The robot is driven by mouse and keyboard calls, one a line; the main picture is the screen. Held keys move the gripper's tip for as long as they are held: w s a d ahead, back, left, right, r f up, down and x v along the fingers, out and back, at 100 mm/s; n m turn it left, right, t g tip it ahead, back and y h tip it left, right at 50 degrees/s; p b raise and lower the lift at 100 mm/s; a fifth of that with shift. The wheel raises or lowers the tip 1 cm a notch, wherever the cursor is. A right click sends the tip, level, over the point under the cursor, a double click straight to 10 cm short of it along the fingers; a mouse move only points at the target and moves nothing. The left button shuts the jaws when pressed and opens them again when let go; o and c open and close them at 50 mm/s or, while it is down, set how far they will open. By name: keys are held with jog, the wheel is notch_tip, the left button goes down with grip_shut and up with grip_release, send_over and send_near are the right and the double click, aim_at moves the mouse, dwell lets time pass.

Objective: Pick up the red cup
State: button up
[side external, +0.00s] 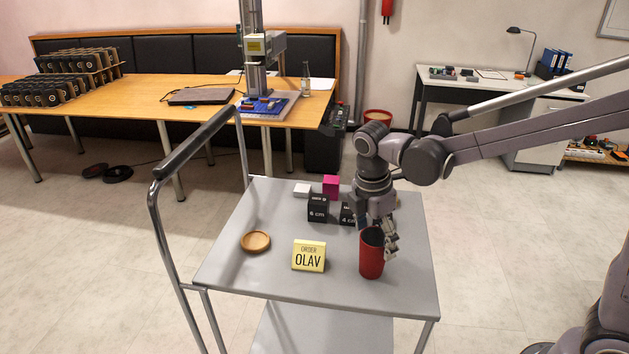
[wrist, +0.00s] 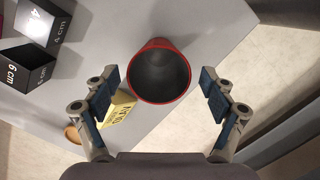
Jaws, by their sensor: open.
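The red cup (side external: 371,257) stands upright on the grey cart top, near its front right edge. In the wrist view the cup (wrist: 160,97) shows its red rim and dark, empty-looking inside. My gripper (side external: 382,238) is at the cup in the side view, pointing down, with a finger close to the cup's right side. In the wrist view my gripper (wrist: 161,98) has its two fingers wide apart, one on each side of the cup, with a gap visible on both sides. Whether the fingertips are below the rim I cannot tell.
A yellow "OLAV" sign (side external: 309,256) stands left of the cup, and a wooden dish (side external: 255,242) lies farther left. Black cubes (side external: 318,209), a magenta cube (side external: 330,186) and a white block (side external: 302,190) sit behind. The cart's handle (side external: 188,145) rises at left.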

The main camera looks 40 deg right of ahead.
jog(key=shift+d+f, duration=0.25)
jog(key=shift+f, duration=0.95)
jog(key=shift+d+f, duration=0.25)
jog(key=shift+f, duration=0.9)
jog(key=c, duration=0.9)
